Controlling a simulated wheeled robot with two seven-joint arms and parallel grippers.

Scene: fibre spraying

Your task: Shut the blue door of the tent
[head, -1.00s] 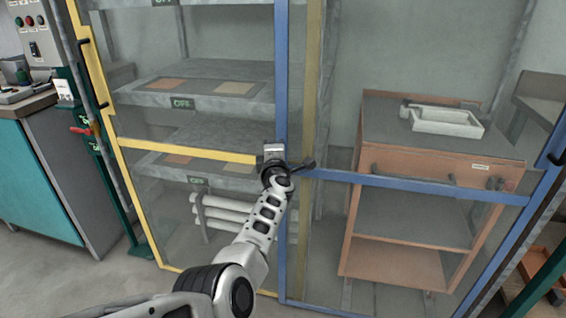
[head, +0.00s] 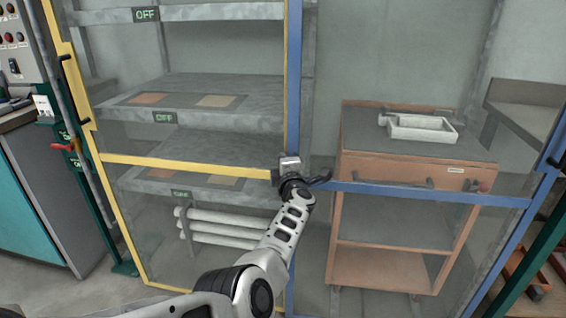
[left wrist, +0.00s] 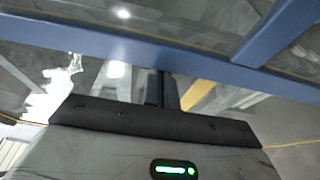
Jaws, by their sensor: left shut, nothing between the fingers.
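The blue door (head: 420,193) of the clear-walled tent has a blue frame with a crossbar and see-through panes. Its left upright (head: 294,80) stands right beside the edge of the yellow-framed door (head: 190,167), and I see no clear gap between them. My left gripper (head: 291,168) is shut and empty, at the blue upright near the crossbar's left end. It appears to be against the frame, though contact is hard to tell. In the left wrist view a blue frame bar (left wrist: 130,45) crosses close ahead. The right gripper is out of view.
Inside the tent are grey shelves (head: 190,110) with OFF signs, white pipes (head: 225,230), and an orange cabinet (head: 385,265) with a white tray (head: 422,129). A teal-fronted bench (head: 30,210) and control panel (head: 12,50) stand outside at left.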

